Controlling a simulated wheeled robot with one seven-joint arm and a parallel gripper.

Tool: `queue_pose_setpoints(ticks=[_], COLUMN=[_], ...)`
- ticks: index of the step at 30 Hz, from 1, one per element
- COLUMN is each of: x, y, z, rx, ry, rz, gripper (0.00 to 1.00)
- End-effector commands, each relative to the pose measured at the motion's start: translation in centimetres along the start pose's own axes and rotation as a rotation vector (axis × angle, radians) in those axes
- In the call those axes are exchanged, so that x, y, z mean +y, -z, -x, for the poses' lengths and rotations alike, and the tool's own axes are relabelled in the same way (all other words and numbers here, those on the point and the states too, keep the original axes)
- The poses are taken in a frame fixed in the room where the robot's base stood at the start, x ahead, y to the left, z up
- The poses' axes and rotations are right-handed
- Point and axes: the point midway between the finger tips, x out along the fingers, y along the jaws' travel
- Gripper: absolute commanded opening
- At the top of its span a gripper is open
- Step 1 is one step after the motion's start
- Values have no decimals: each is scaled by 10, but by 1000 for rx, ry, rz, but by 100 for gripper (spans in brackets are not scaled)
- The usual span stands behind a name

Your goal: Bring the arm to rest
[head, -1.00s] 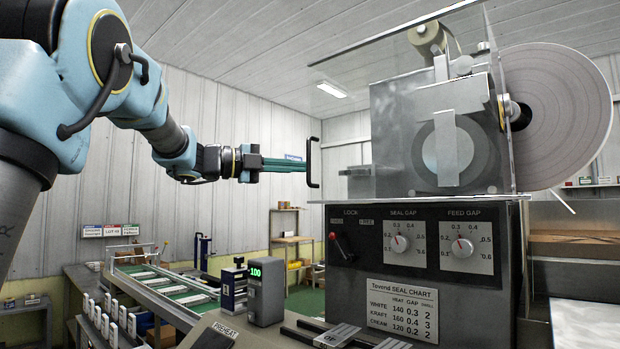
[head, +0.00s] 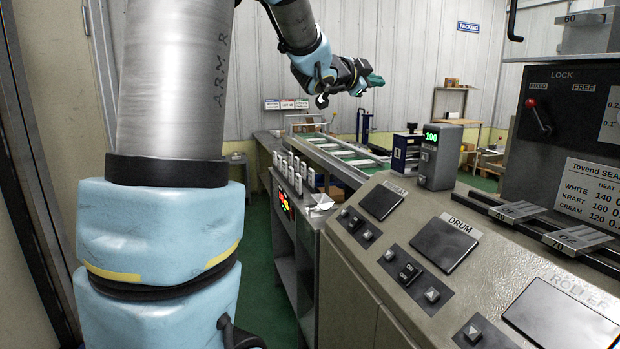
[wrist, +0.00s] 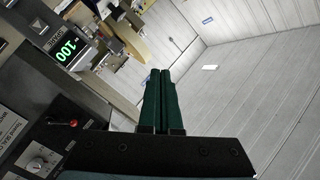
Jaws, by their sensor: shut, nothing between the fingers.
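My gripper (head: 374,81) is up in the air in the head view, at the end of my blue and grey arm, above the far end of the bench line. In the wrist view its two green fingers (wrist: 158,100) lie side by side, shut, with nothing between them. The gripper touches nothing that I can see. Part of its wrist side is turned away from the head camera.
The machine's control panel (head: 447,240) with its drum screen fills the right. A green-lit display box (head: 438,157) reads 100. A dark cabinet with a red lock lever (head: 538,115) stands at right. Green floor (head: 250,290) is free at lower centre.

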Motion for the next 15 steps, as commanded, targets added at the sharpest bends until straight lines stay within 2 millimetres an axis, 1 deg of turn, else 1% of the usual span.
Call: queue_pose_setpoints(ticks=[1,2,3,5,6,8,9,11,12,14,15], x=[7,13,21,38,50,72,87,112,130,158,176], y=[-36,-56,-81,-116,-138,-166,-183,-204,-216,-230,-235], z=[13,20,32,53,69,94,113,142,162,193,214], rx=[-116,-183,-271,-401,-485,-609,-691,-811,-891,-1008,-1083], ry=[14,20,26,32,34,34,32,25,19,7,-3], rz=[83,132,197,292,355,448,511,604,665,759,820], gripper=[0,0,0,0,0,0,0,0,0,0,0])
